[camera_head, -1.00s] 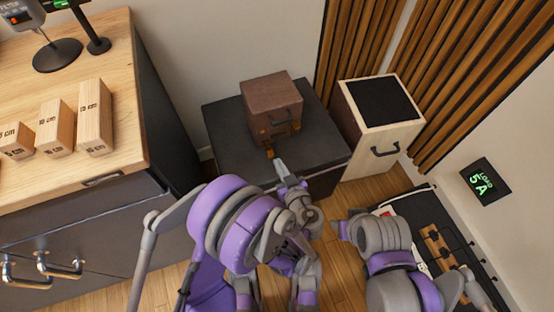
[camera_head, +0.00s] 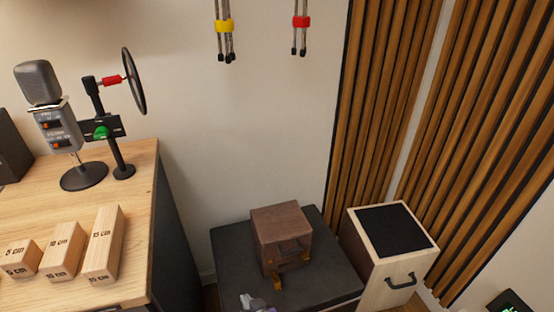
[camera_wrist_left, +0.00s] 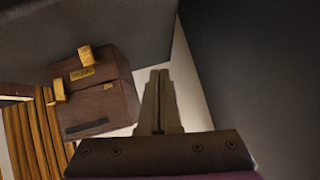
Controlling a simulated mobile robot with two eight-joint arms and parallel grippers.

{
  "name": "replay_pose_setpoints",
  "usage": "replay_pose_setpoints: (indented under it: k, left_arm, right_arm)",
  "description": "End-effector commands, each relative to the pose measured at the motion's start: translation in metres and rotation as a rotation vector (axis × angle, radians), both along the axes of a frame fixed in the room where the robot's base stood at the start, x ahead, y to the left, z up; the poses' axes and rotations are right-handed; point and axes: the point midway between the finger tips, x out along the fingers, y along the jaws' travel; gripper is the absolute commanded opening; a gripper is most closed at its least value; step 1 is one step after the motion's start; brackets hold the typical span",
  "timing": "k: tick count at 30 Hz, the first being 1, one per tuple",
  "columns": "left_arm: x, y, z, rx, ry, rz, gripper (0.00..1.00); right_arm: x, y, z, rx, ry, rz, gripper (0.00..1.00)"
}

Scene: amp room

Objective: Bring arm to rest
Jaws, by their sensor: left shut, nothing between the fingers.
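My left gripper (camera_head: 250,301) just shows at the bottom edge of the head view, in front of the dark low stand. In the left wrist view its two fingers (camera_wrist_left: 159,100) are together with nothing between them. A brown wooden box (camera_head: 282,236) with a dark handle and brass-coloured fittings sits on the dark low stand (camera_head: 235,260). The box (camera_wrist_left: 95,95) is to the left of the fingers in the left wrist view, and they look apart from it. My right arm and right gripper do not show.
A wooden desk (camera_head: 140,165) at left holds a microphone (camera_head: 38,82), a pop filter (camera_head: 134,80) and wooden length blocks (camera_head: 103,245). A light wooden case (camera_head: 385,270) with a black top stands right of the stand. Slatted wall panels (camera_head: 380,100) rise behind.

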Motion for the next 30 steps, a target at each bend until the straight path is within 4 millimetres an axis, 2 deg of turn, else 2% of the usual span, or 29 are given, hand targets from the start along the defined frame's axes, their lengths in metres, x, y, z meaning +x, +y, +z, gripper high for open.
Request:
replay_pose_setpoints:
  k: [1, 6, 12, 18, 26, 30]
  left_arm:
    - [-0.01, 0.02, 0.007, -0.002, 0.059, 0.007, 0.0]
    - [-0.049, 0.064, 0.023, -0.035, 0.245, -0.018, 0.0]
    - [-0.108, 0.094, 0.039, -0.116, 0.406, -0.088, 0.0]
    - [-0.157, 0.101, 0.05, -0.202, 0.482, -0.172, 0.0]
    - [-0.2, 0.097, 0.057, -0.29, 0.499, -0.265, 0.0]
    - [-0.204, 0.095, 0.095, -0.287, 0.492, -0.274, 0.0]
  right_arm:
    - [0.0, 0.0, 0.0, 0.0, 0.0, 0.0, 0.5]
    - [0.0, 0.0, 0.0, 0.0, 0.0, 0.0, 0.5]
    - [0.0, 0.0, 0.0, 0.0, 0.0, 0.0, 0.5]
    - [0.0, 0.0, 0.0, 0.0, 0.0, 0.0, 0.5]
    - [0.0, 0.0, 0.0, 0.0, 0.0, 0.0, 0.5]
    - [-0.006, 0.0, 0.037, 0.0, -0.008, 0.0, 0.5]
